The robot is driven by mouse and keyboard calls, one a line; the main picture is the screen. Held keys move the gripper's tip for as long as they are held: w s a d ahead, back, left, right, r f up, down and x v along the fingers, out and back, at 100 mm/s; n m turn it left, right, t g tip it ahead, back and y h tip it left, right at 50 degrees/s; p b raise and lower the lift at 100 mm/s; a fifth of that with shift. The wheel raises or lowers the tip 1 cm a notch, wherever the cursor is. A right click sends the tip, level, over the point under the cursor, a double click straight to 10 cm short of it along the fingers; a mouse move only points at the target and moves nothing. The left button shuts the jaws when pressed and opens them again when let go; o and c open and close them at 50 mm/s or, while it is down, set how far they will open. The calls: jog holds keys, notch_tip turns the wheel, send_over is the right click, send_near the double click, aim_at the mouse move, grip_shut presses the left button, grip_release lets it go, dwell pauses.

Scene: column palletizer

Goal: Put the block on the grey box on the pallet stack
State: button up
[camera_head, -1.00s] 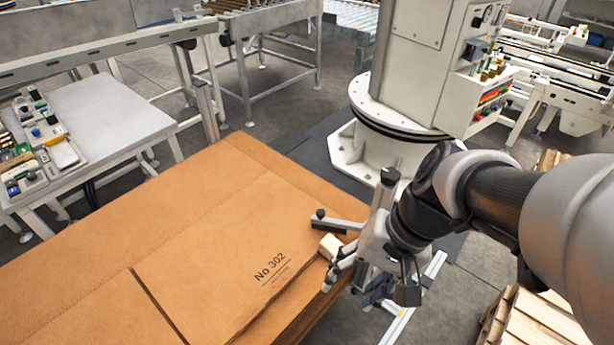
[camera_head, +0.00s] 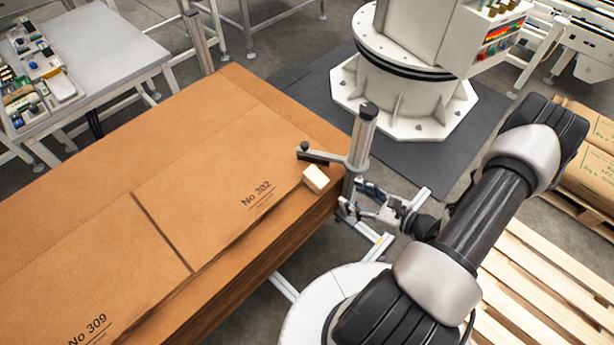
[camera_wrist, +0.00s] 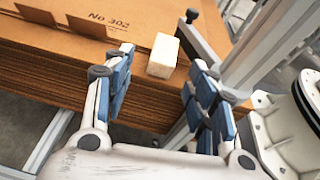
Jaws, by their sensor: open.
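A small cream block (camera_head: 315,178) rests on the brown cardboard stack (camera_head: 130,190), near its right edge and the printed "No 302". The block also shows in the wrist view (camera_wrist: 163,55). My gripper (camera_head: 360,205) is open and empty, just off the stack's right edge, beside an upright grey post (camera_head: 361,135). In the wrist view its blue-padded fingers (camera_wrist: 158,70) are spread, with the block beyond and between their tips, apart from them. I cannot make out a grey box.
The post's arm reaches over the stack's corner near the block. A white machine base (camera_head: 400,95) stands behind. A wooden pallet (camera_head: 540,290) lies at lower right, and brown packages (camera_head: 590,150) sit on another at far right. A grey table (camera_head: 90,65) stands at upper left.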

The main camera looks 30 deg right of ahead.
jog(key=f+m, duration=0.1)
jog(key=b, duration=0.2)
send_near(318, 178)
jog(key=shift+h, duration=0.4)
jog(key=x, duration=0.5)
jog(key=shift+a+f, duration=0.15)
jog(key=shift+a, duration=0.3)
jog(key=shift+b+x, duration=0.65)
jog(key=shift+x, duration=2.35)
jog(key=shift+w+d, duration=0.1)
jog(key=shift+d, duration=0.15)
jog(key=c, duration=1)
jog(key=shift+r, duration=0.25)
